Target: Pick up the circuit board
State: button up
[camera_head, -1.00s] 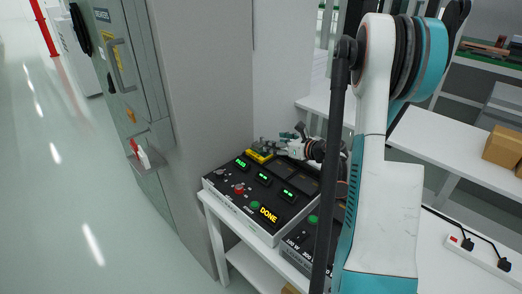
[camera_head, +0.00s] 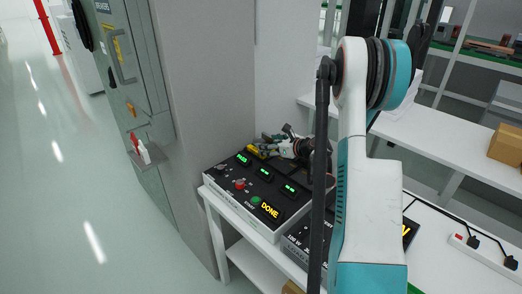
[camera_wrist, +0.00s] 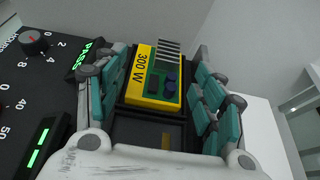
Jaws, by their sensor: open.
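The circuit board (camera_wrist: 158,82) is green with a dark blue part, pale fins at its far end and a yellow border marked "300 W". It sits at the back of the black control panel, in or on a dark holder; I cannot tell which. It also shows as a small yellow patch in the head view (camera_head: 254,150). My gripper (camera_wrist: 163,62) is open, with its teal and grey fingers on either side of the board. Whether they touch it is unclear. In the head view my gripper (camera_head: 270,144) is at the panel's back edge, partly covering the board.
The control panel (camera_head: 229,203) has knobs, buttons and lit green displays, including "PASS" (camera_wrist: 90,59), plus a yellow "DONE" sign (camera_head: 269,209). A grey wall (camera_head: 210,90) stands close behind.

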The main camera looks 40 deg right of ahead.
jog(key=b+x, duration=0.1)
jog(key=x, duration=0.3)
jog(key=shift+w, duration=0.2)
jog(key=shift+r, duration=0.15)
jog(key=c, duration=0.8)
jog(key=shift+c, duration=0.2)
